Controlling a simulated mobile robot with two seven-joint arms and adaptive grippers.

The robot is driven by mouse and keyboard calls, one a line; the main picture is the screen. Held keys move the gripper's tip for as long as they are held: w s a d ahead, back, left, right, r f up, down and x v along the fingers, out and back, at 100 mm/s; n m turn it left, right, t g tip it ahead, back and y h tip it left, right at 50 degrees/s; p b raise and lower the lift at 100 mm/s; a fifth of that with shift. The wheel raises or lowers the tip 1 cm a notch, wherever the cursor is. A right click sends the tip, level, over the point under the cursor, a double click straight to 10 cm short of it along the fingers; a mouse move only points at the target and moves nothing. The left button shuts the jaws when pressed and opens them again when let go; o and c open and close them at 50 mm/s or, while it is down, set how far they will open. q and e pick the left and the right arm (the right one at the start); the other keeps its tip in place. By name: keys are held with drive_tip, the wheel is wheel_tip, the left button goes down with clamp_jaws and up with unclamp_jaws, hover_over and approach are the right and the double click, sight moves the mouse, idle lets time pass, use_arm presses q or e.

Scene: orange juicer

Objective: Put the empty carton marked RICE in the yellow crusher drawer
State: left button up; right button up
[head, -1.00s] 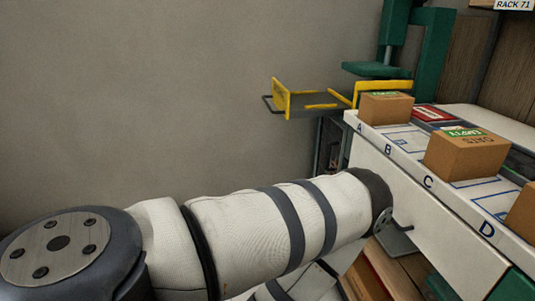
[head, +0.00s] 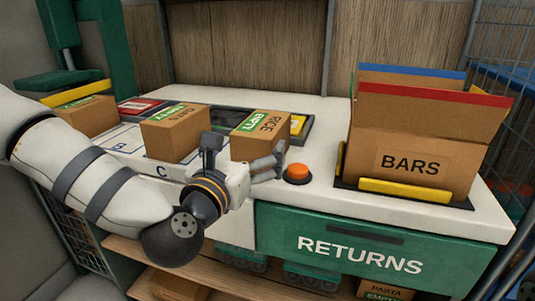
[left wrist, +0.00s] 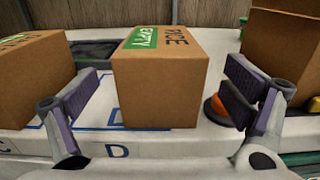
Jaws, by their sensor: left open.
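The carton marked RICE (head: 262,124), brown with a green EMPTY label, stands upright on the white counter at slot D. It also fills the middle of the left wrist view (left wrist: 158,90). My left gripper (head: 245,158) is open in front of it, its fingers spread toward the carton's two sides; in the left wrist view the gripper (left wrist: 163,95) shows a gap on each side. I cannot tell how deep the fingers reach. Part of the yellow crusher drawer (head: 75,92) shows at the far left, below the green press (head: 60,50). My right gripper is not in view.
Another carton with a green label (head: 175,135) stands at slot C, and one more (head: 88,115) is farther left. An orange button (head: 298,172) is close to my right-hand finger. A large BARS box (head: 410,160) stands right of it. The RETURNS drawer (head: 360,249) is below.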

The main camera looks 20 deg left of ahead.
sight(260, 155)
use_arm(q)
drive_tip(key=w, duration=0.6)
drive_tip(key=shift+w+d+f, duration=0.1)
drive_tip(key=shift+w+f, duration=0.05)
drive_tip(key=shift+w, duration=0.1)
drive_tip(key=c, duration=1.2)
drive_tip(key=shift+c, duration=0.3)
